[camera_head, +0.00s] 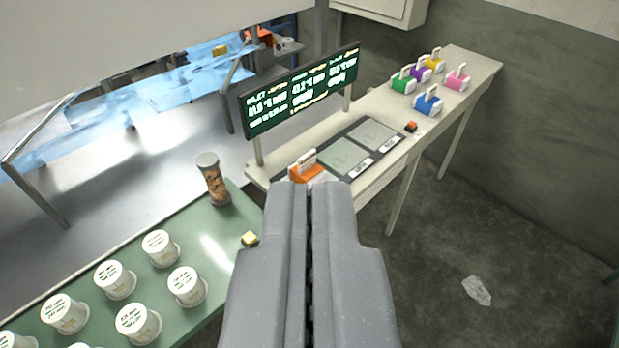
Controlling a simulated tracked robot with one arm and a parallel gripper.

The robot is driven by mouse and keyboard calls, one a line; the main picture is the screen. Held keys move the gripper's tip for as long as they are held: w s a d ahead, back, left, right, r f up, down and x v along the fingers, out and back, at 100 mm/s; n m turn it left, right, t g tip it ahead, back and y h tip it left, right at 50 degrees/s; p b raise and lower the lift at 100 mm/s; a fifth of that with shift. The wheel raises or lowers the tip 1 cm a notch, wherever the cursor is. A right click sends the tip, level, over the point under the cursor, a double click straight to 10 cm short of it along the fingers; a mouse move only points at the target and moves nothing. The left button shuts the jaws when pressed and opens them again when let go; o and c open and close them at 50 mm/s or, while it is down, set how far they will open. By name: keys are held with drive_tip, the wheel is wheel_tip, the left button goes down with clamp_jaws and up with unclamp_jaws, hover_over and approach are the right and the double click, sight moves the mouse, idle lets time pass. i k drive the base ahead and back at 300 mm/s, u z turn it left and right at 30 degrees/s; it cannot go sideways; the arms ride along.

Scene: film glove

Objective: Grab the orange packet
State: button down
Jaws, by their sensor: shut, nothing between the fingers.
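The orange packet (305,170) has a white upright tab and stands at the near left end of the pale bench, by the grey pads. Its lower part is partly hidden by my gripper's tips. My gripper (311,186) is in the lower middle of the view, with its two grey fingers closed together and nothing between them. The fingertips appear just in front of the packet in the picture. I cannot tell how far apart they are in depth.
Several coloured packets, among them a blue one (427,104), stand at the bench's (471,66) far end. A lit sign (301,90) rises behind the pads. Several white tubs (161,248) and a brown jar (213,180) stand on the green table. Floor at right is mostly clear.

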sight(306, 170)
drive_tip(key=z, duration=1.45)
drive_tip(key=k, duration=0.95)
drive_tip(key=u, duration=1.2)
drive_tip(key=i, duration=1.7)
drive_tip(key=z, duration=0.05)
